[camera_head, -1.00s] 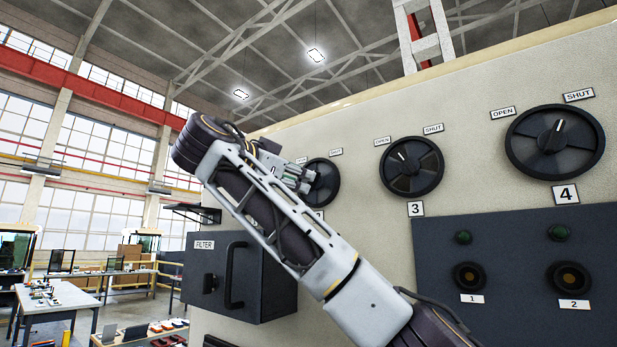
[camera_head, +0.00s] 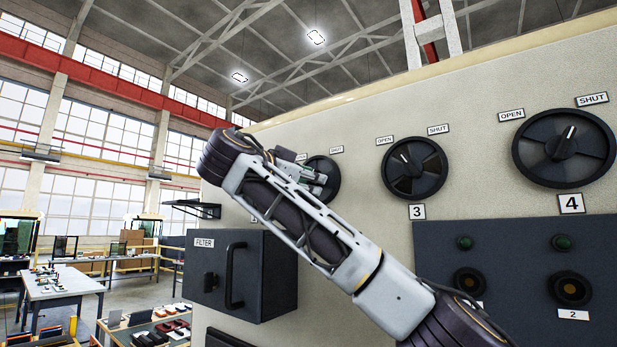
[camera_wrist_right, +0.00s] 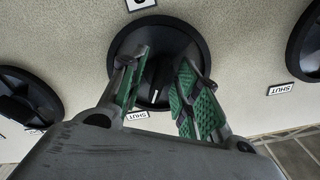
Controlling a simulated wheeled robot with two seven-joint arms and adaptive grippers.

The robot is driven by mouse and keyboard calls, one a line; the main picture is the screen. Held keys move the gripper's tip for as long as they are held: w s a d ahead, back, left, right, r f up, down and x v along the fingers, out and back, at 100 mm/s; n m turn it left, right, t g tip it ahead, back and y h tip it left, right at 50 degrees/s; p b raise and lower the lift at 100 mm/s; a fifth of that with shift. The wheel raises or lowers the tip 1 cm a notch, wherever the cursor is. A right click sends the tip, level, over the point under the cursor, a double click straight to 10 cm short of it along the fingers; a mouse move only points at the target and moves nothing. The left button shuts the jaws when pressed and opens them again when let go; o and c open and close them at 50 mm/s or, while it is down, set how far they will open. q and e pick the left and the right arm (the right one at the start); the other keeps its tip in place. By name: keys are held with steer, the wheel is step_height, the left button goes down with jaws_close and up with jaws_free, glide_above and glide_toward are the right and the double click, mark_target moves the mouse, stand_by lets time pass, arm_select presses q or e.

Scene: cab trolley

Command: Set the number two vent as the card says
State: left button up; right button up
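The number two vent is a black round dial (camera_head: 331,170), half hidden behind my right gripper (camera_head: 322,182) in the head view; its number plate is hidden there. In the right wrist view, which looks upside down, the dial (camera_wrist_right: 193,45) fills the middle. Its raised bar (camera_wrist_right: 154,72) sits between the green-padded fingers of my right gripper (camera_wrist_right: 158,88). The fingers are apart, with a gap showing on each side of the bar. A white mark on the bar points down in that picture, near the SHUT label (camera_wrist_right: 137,115). No card is seen. My left gripper is out of view.
Dial 3 (camera_head: 414,190) and dial 4 (camera_head: 540,150) are to the right on the same panel. A dark button panel (camera_head: 520,240) is at lower right.

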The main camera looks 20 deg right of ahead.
stand_by(0.4)
jaws_close()
steer(key=shift+f, duration=0.1)
steer(key=shift+f+n+b, duration=0.1)
steer(key=shift+n+b, duration=0.7)
steer(key=shift+b, duration=0.05)
steer(key=shift+n+b, duration=0.5)
steer(key=shift+n, duration=0.1)
steer(key=shift+s+d+n+b, duration=0.1)
steer(key=shift+n+b, duration=0.45)
steer(key=shift+n, duration=1.7)
steer(key=shift+d+n+b, duration=0.1)
steer(key=shift+n+b, duration=0.45)
steer(key=shift+n, duration=1.7)
steer(key=shift+r, duration=0.2)
